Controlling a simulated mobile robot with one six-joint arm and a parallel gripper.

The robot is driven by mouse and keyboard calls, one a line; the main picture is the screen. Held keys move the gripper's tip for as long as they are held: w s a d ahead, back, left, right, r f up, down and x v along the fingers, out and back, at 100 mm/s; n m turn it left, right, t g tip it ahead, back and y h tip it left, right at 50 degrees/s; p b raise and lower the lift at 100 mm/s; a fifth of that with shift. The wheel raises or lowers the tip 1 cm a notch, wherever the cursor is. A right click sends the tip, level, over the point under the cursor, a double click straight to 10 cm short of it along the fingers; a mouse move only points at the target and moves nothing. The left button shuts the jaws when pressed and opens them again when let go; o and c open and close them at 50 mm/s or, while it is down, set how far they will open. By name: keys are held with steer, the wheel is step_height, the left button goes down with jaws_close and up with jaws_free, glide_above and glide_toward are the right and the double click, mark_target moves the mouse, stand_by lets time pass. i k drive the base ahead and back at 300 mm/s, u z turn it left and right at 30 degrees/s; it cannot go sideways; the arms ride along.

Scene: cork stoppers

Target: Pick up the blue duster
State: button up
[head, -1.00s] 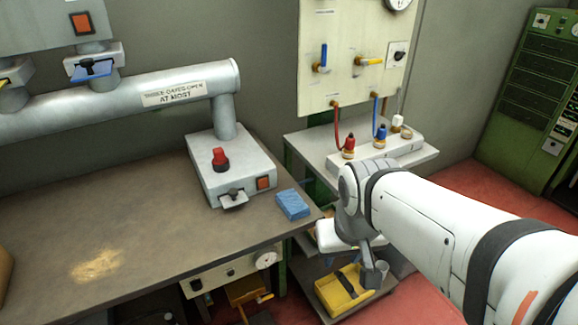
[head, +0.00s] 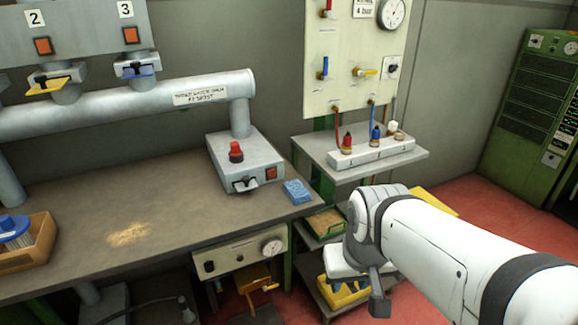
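The blue duster (head: 297,192) looks like a small folded blue block. It lies flat on the right end of the brown workbench (head: 180,205), close to its edge and just right of a grey box. My gripper (head: 380,304) hangs at the end of my white arm, at the lower right of the head view. It is apart from the duster, to its right and lower in the picture. Its fingers are partly hidden, so I cannot see whether they are open or shut.
The grey box (head: 243,165) with a red knob stands beside the duster. A side shelf (head: 415,160) holds a white strip with coloured connectors. A yellow tray (head: 340,295) sits low near my gripper. A wooden box (head: 28,250) stands at the bench's left.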

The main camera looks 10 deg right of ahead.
mark_target(295, 191)
steer(key=u, duration=0.1)
steer(key=i, duration=0.9)
steer(key=z, duration=0.05)
